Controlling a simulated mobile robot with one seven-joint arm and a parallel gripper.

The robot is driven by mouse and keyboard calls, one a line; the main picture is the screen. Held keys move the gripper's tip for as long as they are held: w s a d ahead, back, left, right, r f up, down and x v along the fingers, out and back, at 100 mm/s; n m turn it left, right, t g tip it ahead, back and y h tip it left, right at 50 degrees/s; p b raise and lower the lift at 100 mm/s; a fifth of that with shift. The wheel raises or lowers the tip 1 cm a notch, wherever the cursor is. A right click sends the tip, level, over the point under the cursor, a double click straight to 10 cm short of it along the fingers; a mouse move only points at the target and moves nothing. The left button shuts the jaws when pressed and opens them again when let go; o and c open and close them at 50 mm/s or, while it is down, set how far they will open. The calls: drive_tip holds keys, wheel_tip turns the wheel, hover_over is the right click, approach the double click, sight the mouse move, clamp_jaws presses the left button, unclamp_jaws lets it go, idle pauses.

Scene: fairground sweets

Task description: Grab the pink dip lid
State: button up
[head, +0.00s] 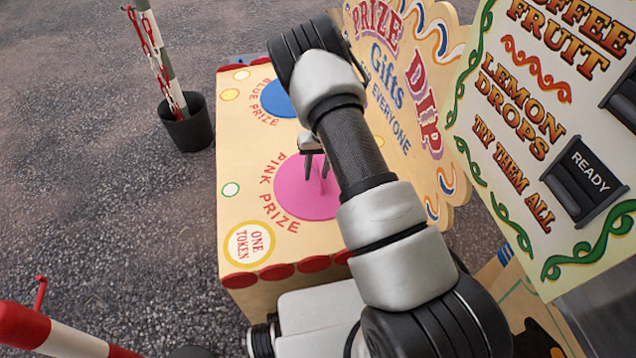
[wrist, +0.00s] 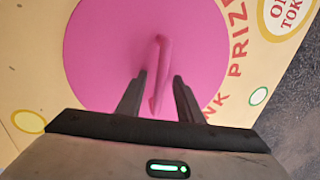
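The pink dip lid (head: 300,190) is a round pink disc set in the top of the cream prize dip box (head: 240,190), beside the words PINK PRIZE. In the wrist view the lid (wrist: 95,60) fills the upper middle, with an upright pink handle (wrist: 160,65) standing on it. My gripper (head: 316,172) is above the lid. In the wrist view its two fingers (wrist: 160,78) are apart, with the handle showing between them. A gap shows on each side of the handle, and I cannot tell the exact height of the fingertips.
A blue lid (head: 277,98) lies farther back on the same box, partly behind my arm. A PRIZE DIP sign (head: 400,90) and a sweets board with a READY flap (head: 585,180) stand at the right. A striped post in a black pot (head: 187,125) stands left on open gravel.

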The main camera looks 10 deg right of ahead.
clamp_jaws()
idle(0.3)
